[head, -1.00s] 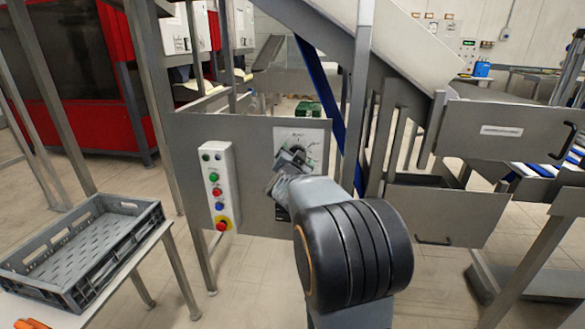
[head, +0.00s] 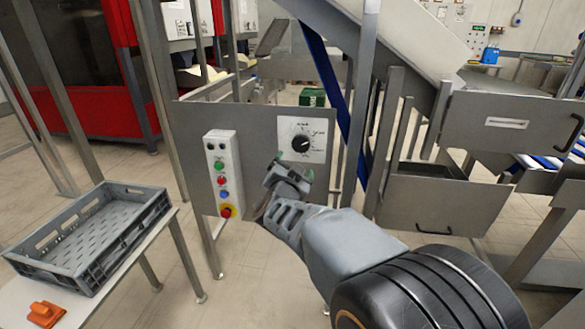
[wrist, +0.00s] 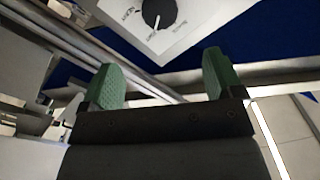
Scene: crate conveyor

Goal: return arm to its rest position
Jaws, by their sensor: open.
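My gripper (head: 290,168) is in front of the grey machine panel, just below the white dial plate with its black rotary knob (head: 301,143). In the wrist view my gripper (wrist: 163,85) has its two green fingertips apart with nothing between them. The knob (wrist: 153,12) shows beyond the fingers at the top of the wrist view, apart from them. My arm reaches in from the lower right of the head view.
A control box (head: 223,173) with several buttons is left of the dial. A grey crate (head: 150,215) stands on a table at the left, with an orange object (head: 47,312) in front. Steel drawers (head: 430,207) are at the right. Floor shows between table and panel.

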